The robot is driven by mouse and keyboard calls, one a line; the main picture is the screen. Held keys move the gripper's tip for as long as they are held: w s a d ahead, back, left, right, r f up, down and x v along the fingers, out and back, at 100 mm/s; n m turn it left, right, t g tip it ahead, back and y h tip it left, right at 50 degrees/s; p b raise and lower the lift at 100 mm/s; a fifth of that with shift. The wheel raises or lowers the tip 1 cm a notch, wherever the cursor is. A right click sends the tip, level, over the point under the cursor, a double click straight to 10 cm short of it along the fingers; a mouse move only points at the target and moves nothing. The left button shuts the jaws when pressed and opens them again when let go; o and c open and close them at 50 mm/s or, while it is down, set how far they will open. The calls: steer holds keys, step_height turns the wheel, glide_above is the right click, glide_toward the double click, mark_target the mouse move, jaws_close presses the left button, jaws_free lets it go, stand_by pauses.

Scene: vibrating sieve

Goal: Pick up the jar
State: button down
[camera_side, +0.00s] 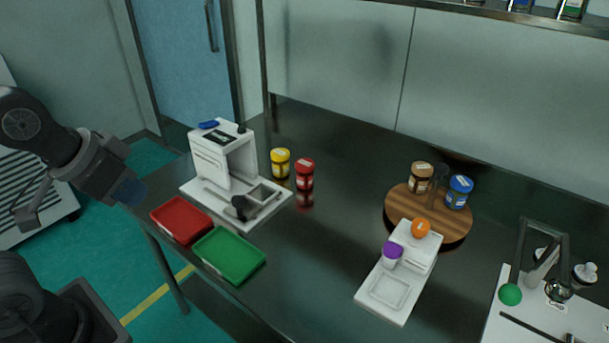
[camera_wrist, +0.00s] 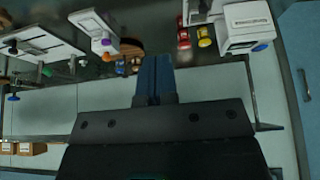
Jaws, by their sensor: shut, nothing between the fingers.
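Several jars stand on the dark table, and I cannot tell which one the task means. A yellow jar (camera_side: 280,163) and a red jar (camera_side: 304,174) stand beside the white machine. A brown-lidded jar (camera_side: 420,178) and a blue jar (camera_side: 458,193) stand on a round wooden board (camera_side: 398,216). My gripper (camera_side: 131,190) is off the table's left end, apart from all jars. In the wrist view its fingers (camera_wrist: 155,80) are together and empty.
The white machine (camera_side: 208,166), a red tray (camera_side: 180,219) and a green tray (camera_side: 229,255) lie between my gripper and the jars. The table's middle is clear.

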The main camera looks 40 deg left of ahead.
steer(key=shift+c, duration=0.8)
jaws_free()
steer(key=m+h, duration=0.1)
steer(key=m, duration=0.1)
glide_above(304, 163)
steer(key=s+a, duration=0.1)
steer(key=s, duration=0.6)
step_height(304, 163, down, 16)
steer(key=f, duration=0.1)
steer(key=shift+t, duration=0.4)
steer(key=x, duration=0.6)
steer(key=shift+w+a+f, duration=0.1)
steer(key=shift+w+f, duration=0.05)
steer(key=shift+x, duration=3.3)
